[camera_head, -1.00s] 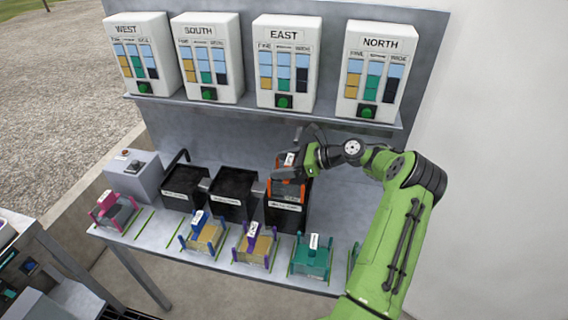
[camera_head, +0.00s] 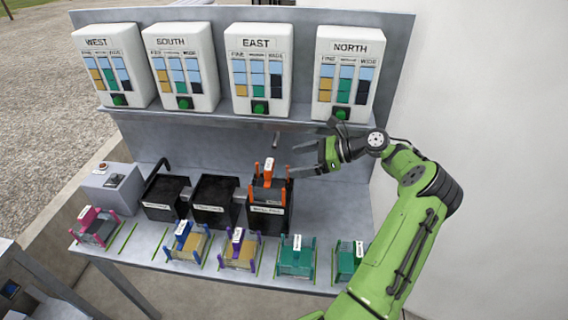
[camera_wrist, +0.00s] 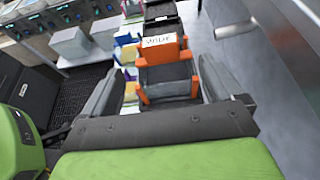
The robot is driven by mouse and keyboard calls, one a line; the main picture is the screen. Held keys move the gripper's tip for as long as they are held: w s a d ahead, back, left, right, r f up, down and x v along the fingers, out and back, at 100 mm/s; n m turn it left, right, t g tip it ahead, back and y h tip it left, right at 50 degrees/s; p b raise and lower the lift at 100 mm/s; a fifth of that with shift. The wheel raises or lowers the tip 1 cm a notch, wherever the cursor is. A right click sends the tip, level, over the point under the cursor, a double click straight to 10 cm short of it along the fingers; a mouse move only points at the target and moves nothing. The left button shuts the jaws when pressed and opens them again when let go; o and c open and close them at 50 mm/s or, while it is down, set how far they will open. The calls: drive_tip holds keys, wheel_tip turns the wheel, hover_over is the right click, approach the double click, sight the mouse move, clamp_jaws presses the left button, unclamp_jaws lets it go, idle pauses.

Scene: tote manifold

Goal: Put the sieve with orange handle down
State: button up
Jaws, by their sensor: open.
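The sieve with orange handle (camera_head: 268,177) sits upright on top of the rightmost black bin (camera_head: 268,218). In the wrist view the sieve (camera_wrist: 168,77) shows its orange handle with a white label, its orange posts and dark mesh. My gripper (camera_head: 296,158) is open and empty. It is above and to the right of the sieve in the head view, apart from it. In the wrist view the two dark fingers lie to either side of the sieve, with no visible hold on it.
Two more black bins (camera_head: 214,200) stand to the left. A row of sieves with pink, blue, purple and teal handles (camera_head: 297,258) lines the table's front edge. Labelled dispensers (camera_head: 344,74) stand on the shelf above. The table right of the orange sieve is partly clear.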

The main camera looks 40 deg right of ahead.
drive_tip(key=a+r+n+g+h, duration=0.35)
drive_tip(key=a+n, duration=0.35)
drive_tip(key=a, duration=0.5)
drive_tip(key=a+r+n+g+h, duration=0.2)
drive_tip(key=a+r+n+g, duration=0.15)
drive_tip(key=a+n, duration=0.6)
drive_tip(key=s+a+r+n+t+h, duration=0.1)
drive_tip(key=s+a+n, duration=0.3)
drive_tip(key=s, duration=0.6)
drive_tip(key=s+a+r+n+t+h, duration=0.1)
drive_tip(key=s+a+r+n+h, duration=0.1)
drive_tip(key=s+a+n, duration=0.2)
drive_tip(key=s+n, duration=0.3)
drive_tip(key=s, duration=0.4)
drive_tip(key=shift+s+a+r+t, duration=0.2)
drive_tip(key=shift+a+t, duration=0.1)
drive_tip(key=shift+a, duration=0.1)
drive_tip(key=shift+h, duration=0.25)
